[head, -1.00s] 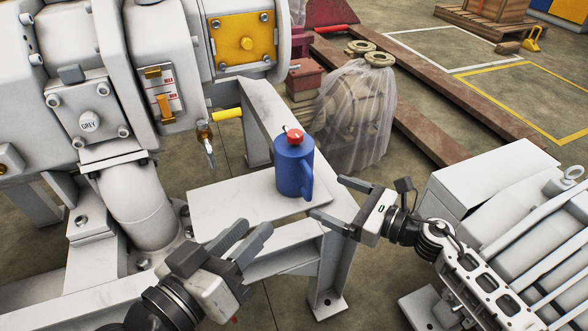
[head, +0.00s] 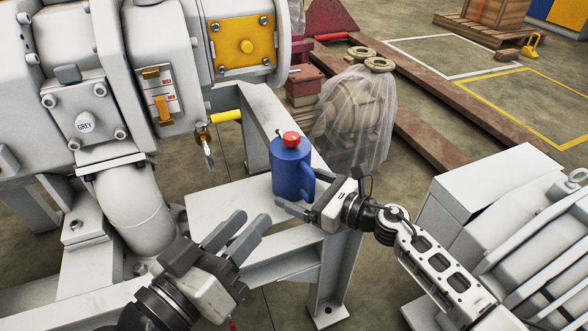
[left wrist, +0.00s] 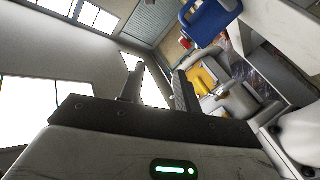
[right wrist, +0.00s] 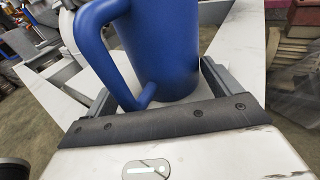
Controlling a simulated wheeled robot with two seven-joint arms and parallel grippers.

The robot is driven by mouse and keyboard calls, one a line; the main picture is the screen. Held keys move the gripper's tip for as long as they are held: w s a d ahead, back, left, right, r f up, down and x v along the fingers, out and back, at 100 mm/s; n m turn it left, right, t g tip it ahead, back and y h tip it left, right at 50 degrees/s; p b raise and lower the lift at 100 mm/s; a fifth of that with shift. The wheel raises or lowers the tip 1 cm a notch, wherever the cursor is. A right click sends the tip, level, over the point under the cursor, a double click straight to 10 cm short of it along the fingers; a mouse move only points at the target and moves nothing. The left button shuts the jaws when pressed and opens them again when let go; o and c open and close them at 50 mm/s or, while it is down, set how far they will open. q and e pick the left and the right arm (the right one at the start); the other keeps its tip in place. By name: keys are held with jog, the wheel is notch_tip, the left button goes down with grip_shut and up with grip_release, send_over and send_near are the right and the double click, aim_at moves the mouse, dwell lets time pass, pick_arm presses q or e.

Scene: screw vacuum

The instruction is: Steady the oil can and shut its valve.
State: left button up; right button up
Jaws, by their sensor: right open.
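The blue oil can (head: 290,170) stands upright on the pale metal shelf (head: 225,215), its handle toward the right. Its red valve cap (head: 291,139) with a small lever sits on top. My right gripper (head: 302,192) is open, its fingers reaching around the can's lower handle side; the can (right wrist: 165,45) lies between the fingers in the right wrist view, and contact cannot be told. My left gripper (head: 252,220) is open and empty in front of the shelf, left of the can. The can (left wrist: 208,20) and its red cap (left wrist: 185,43) appear in the left wrist view, clear of the fingers.
A brass tap with a yellow handle (head: 227,115) sticks out from the machine left of the can. A plastic-wrapped item (head: 355,115) stands behind the can. A white machine (head: 500,210) is close to my right arm. The shelf left of the can is bare.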

jog(key=c, duration=0.6)
pick_arm(q)
jog(key=o, duration=0.4)
jog(key=shift+d+f, duration=0.15)
jog(key=shift+f, duration=0.15)
pick_arm(e)
jog(key=shift+c, duration=0.2)
pick_arm(q)
jog(key=m+g+h, duration=0.1)
jog(key=m+h, duration=0.1)
jog(key=m, duration=0.5)
send_near(286, 142)
jog(key=x, duration=0.8)
jog(key=shift+w+d, duration=0.25)
jog(key=shift+w, duration=0.05)
jog(key=shift+x, duration=0.8)
jog(key=shift+c, duration=0.2)
jog(key=c, duration=0.9)
